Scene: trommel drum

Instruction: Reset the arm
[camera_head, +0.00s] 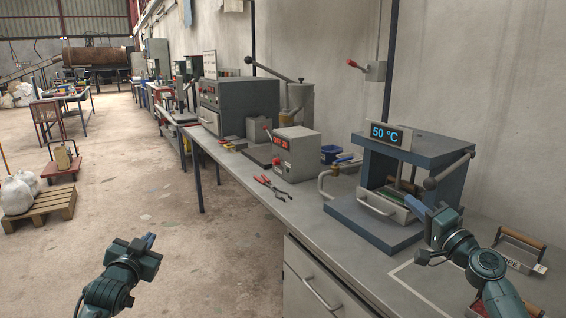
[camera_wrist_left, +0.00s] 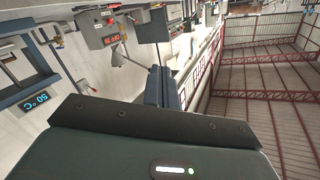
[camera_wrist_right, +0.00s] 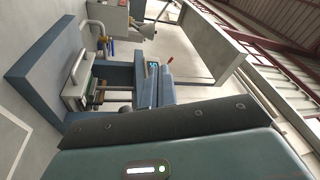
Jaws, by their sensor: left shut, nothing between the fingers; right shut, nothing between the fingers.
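My left gripper (camera_head: 149,241) is at the lower left of the head view, over the floor and left of the workbench. Its blue fingers also show in the left wrist view (camera_wrist_left: 162,88), together and empty. My right gripper (camera_head: 421,211) is above the bench, in front of the right side of a blue press (camera_head: 375,233) with a "50 °C" display. Its fingers show in the right wrist view (camera_wrist_right: 158,88), together and empty. A grey tray with a handle (camera_head: 388,207) sits inside the press. I cannot tell whether the right fingertips touch the tray or press.
A small grey box (camera_head: 297,152) with a red display, pliers (camera_head: 272,188) and a larger grey machine (camera_head: 240,102) stand along the bench. A wooden-handled frame (camera_head: 520,245) lies at the right. A pallet with sacks (camera_head: 40,207) is at the left. The floor between is open.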

